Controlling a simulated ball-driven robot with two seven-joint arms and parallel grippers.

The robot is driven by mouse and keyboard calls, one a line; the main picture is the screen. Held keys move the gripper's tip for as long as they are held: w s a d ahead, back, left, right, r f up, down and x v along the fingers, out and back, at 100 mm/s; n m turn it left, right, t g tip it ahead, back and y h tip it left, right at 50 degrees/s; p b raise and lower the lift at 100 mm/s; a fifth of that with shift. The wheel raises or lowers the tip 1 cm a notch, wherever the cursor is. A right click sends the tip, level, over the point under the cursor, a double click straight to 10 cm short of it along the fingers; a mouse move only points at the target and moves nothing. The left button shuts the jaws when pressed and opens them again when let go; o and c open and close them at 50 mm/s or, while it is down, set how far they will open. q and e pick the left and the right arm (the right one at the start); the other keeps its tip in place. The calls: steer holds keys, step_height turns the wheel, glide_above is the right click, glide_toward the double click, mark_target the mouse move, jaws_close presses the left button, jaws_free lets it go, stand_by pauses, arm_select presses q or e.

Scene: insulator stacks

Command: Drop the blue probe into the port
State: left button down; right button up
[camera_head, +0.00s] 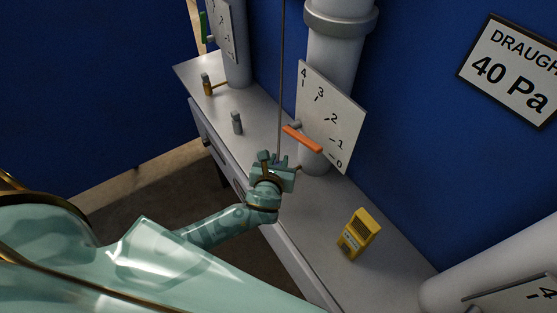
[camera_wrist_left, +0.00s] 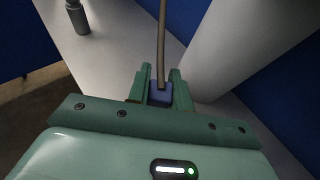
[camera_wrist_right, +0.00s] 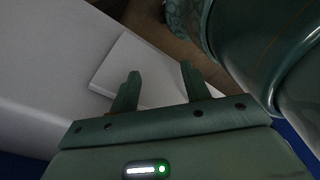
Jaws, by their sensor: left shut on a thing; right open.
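The blue probe (camera_wrist_left: 161,97) sits between the fingers of my left gripper (camera_wrist_left: 160,80), with a thin grey cable or rod rising from it. In the head view my left gripper (camera_head: 275,164) is shut on it above the bench, in front of the pipe with the orange lever. The probe is mostly hidden there. A small stub (camera_head: 297,168) juts from the pipe's lower part, close to the gripper. I cannot tell whether it is the port. My right gripper (camera_wrist_right: 158,82) is open and empty in the right wrist view, and out of the head view.
An orange lever (camera_head: 302,138) stands before a numbered scale plate (camera_head: 333,116). A yellow meter (camera_head: 359,234) stands to the right on the grey bench (camera_head: 310,215). A grey peg (camera_head: 237,123) and a brass-coloured fitting (camera_head: 207,85) stand farther left. Bench between gripper and meter is clear.

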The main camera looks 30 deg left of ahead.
arm_select(q)
steer(key=shift+f+b, duration=0.3)
steer(key=shift+f, duration=0.15)
steer(key=c, duration=1.2)
jaws_free()
steer(key=shift+o, duration=0.2)
steer(key=v, duration=1.6)
steer(key=shift+s, duration=0.15)
steer(key=shift+d, duration=0.15)
